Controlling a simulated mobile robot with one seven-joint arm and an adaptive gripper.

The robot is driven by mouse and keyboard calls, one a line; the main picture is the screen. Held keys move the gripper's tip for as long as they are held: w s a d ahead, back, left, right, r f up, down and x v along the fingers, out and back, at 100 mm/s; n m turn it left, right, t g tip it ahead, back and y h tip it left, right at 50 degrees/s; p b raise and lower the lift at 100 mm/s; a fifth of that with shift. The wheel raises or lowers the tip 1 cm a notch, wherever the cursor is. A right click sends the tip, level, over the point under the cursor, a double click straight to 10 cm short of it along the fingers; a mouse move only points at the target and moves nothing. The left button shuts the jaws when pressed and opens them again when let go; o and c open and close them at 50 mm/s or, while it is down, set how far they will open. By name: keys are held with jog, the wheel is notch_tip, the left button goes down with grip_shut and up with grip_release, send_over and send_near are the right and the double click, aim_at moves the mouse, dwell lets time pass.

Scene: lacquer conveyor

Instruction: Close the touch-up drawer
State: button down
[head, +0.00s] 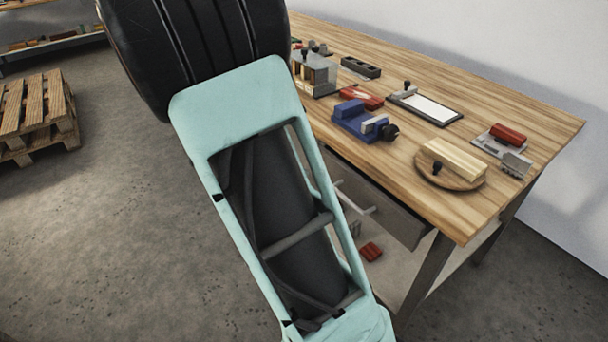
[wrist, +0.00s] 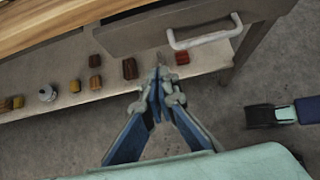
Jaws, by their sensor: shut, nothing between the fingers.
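The drawer is the grey front (wrist: 135,37) under the wooden workbench in the wrist view, with a pale bar handle (wrist: 203,39) on it. In the head view its dark front (head: 398,203) and pale handle (head: 355,197) show under the bench edge, partly behind my arm. I cannot tell how far out the drawer stands, and its inside is not clearly visible. My gripper (wrist: 160,84) is shut and empty in the wrist view, below and left of the handle in the picture, apparently apart from it. The head view does not show the gripper.
The workbench top (head: 490,115) carries a blue vise (head: 358,121), a wood block (head: 452,159) on a round board, and a framed white panel (head: 433,107). A lower shelf (wrist: 110,86) holds several small containers. Pallets (head: 35,112) stand at the left; the floor between is clear.

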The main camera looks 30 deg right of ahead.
aim_at(337, 165)
jog(key=b+x, duration=0.1)
jog(key=x, duration=0.2)
jog(key=d+r+b+x, duration=0.1)
jog(key=x, duration=0.3)
jog(key=b+x, duration=0.1)
jog(key=x, duration=0.2)
jog(key=shift+d+r, duration=0.1)
jog(key=shift+d, duration=0.7)
jog(key=shift+w+d+r+p, duration=0.1)
jog(key=shift+d+p, duration=0.2)
jog(key=shift+d, duration=0.8)
jog(key=shift+w+d+r+p, duration=0.1)
jog(key=shift+d+p, duration=0.15)
jog(key=shift+d, duration=0.85)
jog(key=shift+d, duration=0.1)
